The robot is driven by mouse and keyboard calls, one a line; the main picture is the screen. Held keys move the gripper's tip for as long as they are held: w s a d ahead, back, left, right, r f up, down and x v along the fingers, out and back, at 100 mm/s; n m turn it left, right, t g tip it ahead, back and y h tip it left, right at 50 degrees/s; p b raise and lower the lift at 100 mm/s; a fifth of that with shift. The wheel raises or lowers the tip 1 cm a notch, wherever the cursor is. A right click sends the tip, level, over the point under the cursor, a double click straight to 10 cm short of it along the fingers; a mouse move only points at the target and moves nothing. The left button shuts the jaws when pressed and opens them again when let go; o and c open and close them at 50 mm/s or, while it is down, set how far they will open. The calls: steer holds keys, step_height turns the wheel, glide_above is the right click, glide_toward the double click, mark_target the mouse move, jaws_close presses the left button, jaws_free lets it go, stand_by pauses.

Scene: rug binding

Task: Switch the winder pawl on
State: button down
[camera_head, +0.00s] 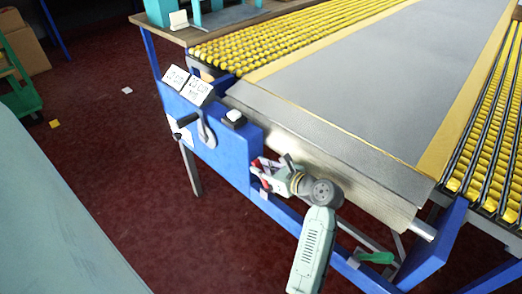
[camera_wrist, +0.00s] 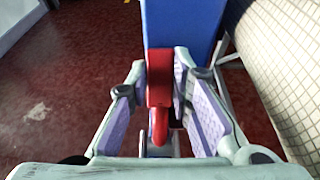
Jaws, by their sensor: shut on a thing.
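A red lever, apparently the winder pawl, shows in the wrist view (camera_wrist: 159,82) against the end of a blue frame member. It has a blocky upper part and a narrower rounded end pointing down the picture. My gripper (camera_wrist: 161,78) has its two purple-padded fingers on either side of the lever and is shut on it. In the head view my gripper (camera_head: 265,174) is at the front blue rail, below the grey bed's edge. Only bits of red show there between the fingers, so the lever's setting cannot be told.
A blue panel (camera_head: 220,132) left of my gripper carries a grey lever (camera_head: 206,130), a black-handled crank (camera_head: 184,121), a white-topped switch (camera_head: 234,118) and labels. A metal roller (camera_head: 330,165) runs close beside my gripper. A green handle (camera_head: 376,257) is to the right.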

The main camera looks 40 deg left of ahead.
steer(key=d+y+b, duration=0.1)
steer(key=y, duration=0.1)
steer(key=d+y+b, duration=0.2)
steer(key=shift+s+t, duration=0.1)
steer(key=shift+t, duration=0.2)
steer(key=shift+d+r+y+b, duration=0.15)
steer(key=shift+d+y+b, duration=0.35)
steer(key=shift+y+b, duration=0.25)
steer(key=c, duration=1.4)
jaws_free()
steer(key=shift+c, duration=0.2)
steer(key=shift+r, duration=0.1)
step_height(320, 180, up, 10)
